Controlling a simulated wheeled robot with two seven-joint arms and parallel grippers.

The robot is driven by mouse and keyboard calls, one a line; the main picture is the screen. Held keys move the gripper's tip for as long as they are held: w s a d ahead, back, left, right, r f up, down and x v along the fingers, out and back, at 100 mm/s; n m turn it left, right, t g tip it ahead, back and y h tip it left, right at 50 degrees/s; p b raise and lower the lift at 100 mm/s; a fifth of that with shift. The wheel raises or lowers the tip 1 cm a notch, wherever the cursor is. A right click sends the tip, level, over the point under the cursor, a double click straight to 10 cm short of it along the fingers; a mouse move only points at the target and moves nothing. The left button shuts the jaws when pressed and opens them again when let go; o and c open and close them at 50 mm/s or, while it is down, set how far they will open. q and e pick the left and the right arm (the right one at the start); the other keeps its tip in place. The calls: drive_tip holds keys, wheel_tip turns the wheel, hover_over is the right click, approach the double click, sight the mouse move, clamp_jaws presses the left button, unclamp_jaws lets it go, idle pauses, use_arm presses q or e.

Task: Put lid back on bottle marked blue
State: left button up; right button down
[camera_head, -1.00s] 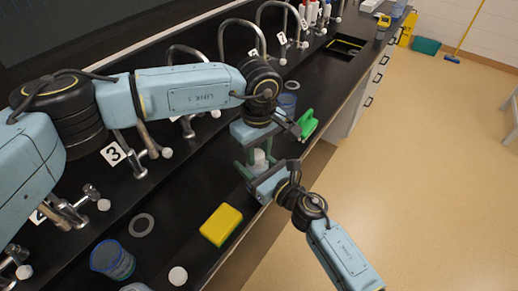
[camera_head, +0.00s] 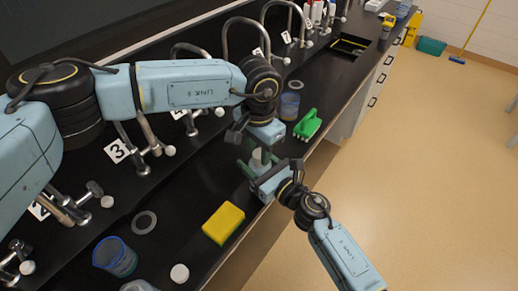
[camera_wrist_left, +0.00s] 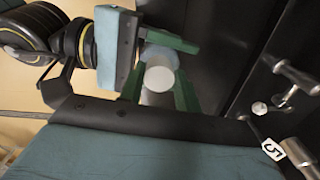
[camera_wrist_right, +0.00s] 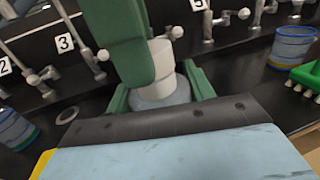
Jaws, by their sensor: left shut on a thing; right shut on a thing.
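My left gripper (camera_head: 259,151) points down and is shut on a white lid (camera_wrist_left: 159,78). The lid also shows between green fingers in the right wrist view (camera_wrist_right: 161,52). My right gripper (camera_wrist_right: 160,97) is shut around a translucent bottle (camera_wrist_right: 172,91) from the side, just below. The lid sits at the bottle's top, in line with it; whether it is seated or threaded cannot be told. The bottle looks upright near the counter's front edge. Fingers hide most of it, and no blue mark shows. A second white lid (camera_head: 180,273) lies on the counter.
A yellow sponge (camera_head: 223,223), grey ring (camera_head: 144,222) and blue-rimmed cup (camera_head: 115,257) are to the left. Another cup (camera_head: 289,106) and a green brush (camera_head: 307,124) stand to the right. Numbered taps line the back. A partly visible clear container (camera_head: 138,286) is at the bottom.

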use_arm(q)
drive_tip(key=o, duration=0.9)
drive_tip(key=shift+r, duration=2.3)
